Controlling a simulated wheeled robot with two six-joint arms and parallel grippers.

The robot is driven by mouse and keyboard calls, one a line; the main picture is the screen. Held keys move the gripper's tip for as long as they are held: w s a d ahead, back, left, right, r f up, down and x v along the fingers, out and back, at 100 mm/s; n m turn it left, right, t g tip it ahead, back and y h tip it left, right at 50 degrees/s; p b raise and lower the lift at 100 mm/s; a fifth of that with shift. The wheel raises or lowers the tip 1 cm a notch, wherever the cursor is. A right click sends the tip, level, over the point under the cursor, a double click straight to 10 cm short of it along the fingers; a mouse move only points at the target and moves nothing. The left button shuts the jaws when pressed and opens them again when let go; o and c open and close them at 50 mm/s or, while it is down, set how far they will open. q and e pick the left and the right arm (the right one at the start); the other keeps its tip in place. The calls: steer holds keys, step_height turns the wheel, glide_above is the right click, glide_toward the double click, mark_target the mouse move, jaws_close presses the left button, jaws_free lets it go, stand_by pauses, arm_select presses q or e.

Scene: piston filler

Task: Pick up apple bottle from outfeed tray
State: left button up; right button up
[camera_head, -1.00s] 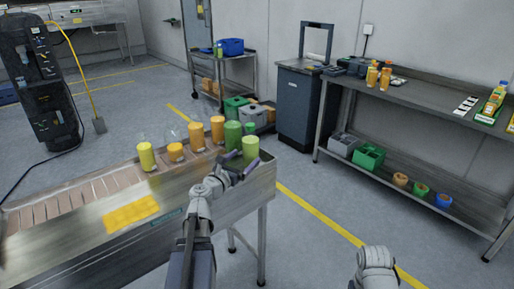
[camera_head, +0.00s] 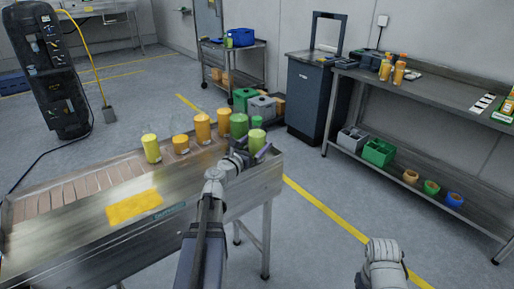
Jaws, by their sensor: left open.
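A row of filled bottles stands upright on the metal outfeed tray (camera_head: 262,178). At its right end is a light yellow-green bottle (camera_head: 257,139) with a green cap, beside a darker green bottle (camera_head: 239,125). I cannot read labels to tell which is apple. My left gripper (camera_head: 249,154) is open at the near side of the light yellow-green bottle and covers its lower part. I cannot tell whether the bottle is between the fingers. My right arm shows at the bottom right, but its gripper is not visible.
A dark cabinet (camera_head: 311,95) and a shelf table (camera_head: 430,88) are to the right. Open floor with a yellow line (camera_head: 325,210) lies between.

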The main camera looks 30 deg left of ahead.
arm_select(q)
steer(key=w, duration=0.5)
steer(key=shift+a+f, duration=0.2)
steer(key=shift+f, duration=0.05)
steer(key=shift+c, duration=0.2)
jaws_close()
stand_by(0.3)
